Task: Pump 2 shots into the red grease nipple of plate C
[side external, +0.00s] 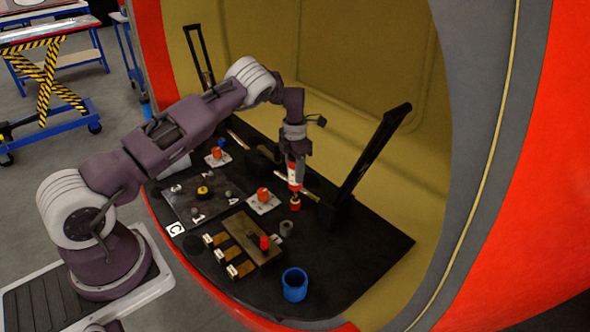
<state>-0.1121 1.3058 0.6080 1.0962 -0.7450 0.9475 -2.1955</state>
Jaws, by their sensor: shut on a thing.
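My gripper (295,152) points down over the dark table and is shut on a white and red tool (295,178). A smaller red piece (295,205) shows just below the tool; I cannot tell whether it is part of it. A white tile marked C (175,230) lies at the near left corner of a grey plate (181,207). The plate carries a yellow knob (202,191) and several small grey fittings. I cannot make out a red nipple on it. My gripper is well to the right of this plate, apart from it.
White plates with orange-red caps lie at the middle (262,203) and the back (213,161). A brown block (247,232) with a red peg (264,243) and labelled tabs is in front. A blue cup (294,285) stands near the front edge. A tall black frame (372,155) rises at right.

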